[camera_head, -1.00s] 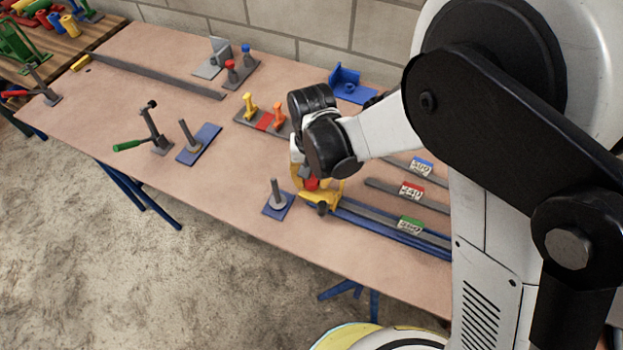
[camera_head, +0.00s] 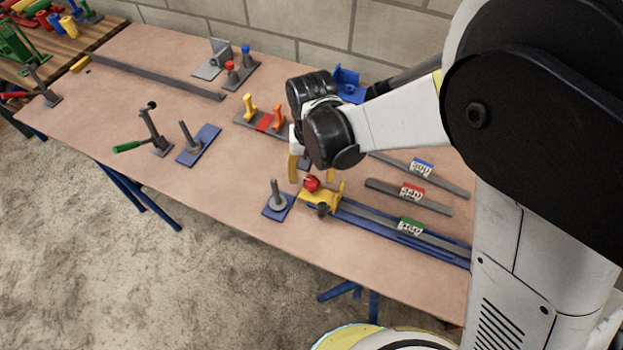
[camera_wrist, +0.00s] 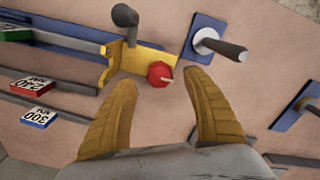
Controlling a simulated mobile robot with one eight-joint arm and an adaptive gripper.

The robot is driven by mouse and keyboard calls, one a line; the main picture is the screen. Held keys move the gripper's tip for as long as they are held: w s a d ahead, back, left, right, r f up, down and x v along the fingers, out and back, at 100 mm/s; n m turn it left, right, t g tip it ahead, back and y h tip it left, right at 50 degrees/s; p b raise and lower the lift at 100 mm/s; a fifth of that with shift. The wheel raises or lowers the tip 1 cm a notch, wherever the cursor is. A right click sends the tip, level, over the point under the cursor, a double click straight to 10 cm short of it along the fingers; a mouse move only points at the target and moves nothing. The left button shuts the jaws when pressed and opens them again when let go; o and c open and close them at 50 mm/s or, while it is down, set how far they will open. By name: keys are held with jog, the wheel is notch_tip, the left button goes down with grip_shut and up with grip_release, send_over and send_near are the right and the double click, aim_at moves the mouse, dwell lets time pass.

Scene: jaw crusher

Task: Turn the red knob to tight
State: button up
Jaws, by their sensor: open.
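The red knob (camera_head: 311,184) sits on the yellow clamp block (camera_head: 318,196) at the left end of a blue and grey rail. In the wrist view the red knob (camera_wrist: 160,74) shows a small pale mark on its face, and the yellow block (camera_wrist: 125,62) lies beside it. My gripper (camera_head: 312,172) is just above and behind the knob. In the wrist view its two yellow fingers (camera_wrist: 162,88) are spread wide with nothing between them, and the knob lies beyond the gap between their tips. I cannot read the knob's setting.
A grey post on a blue plate (camera_head: 277,208) stands close left of the clamp. A dark handle (camera_wrist: 124,16) rises from the yellow block. Labelled grey bars (camera_head: 420,170) lie to the right. A base with yellow and orange pegs (camera_head: 264,122) stands behind.

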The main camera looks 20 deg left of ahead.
aim_at(313, 180)
notch_tip(313, 180, up, 9)
jog(key=shift+d, duration=0.1)
dwell(0.5)
jog(key=d+r+m+t, duration=0.1)
jog(key=d+r, duration=0.2)
jog(key=d, duration=0.5)
jog(key=d+r+m+t+y, duration=0.15)
jog(key=d+r, duration=0.25)
jog(key=d, duration=0.5)
jog(key=d+r+t, duration=0.2)
jog(key=d+r, duration=0.1)
jog(key=d, duration=0.5)
jog(key=s+d+m+t+h, duration=0.1)
jog(key=s+d, duration=0.3)
jog(key=d, duration=0.5)
jog(key=shift+s+m+t, duration=0.3)
jog(key=shift+m+t, duration=0.05)
jog(key=shift+t, duration=0.5)
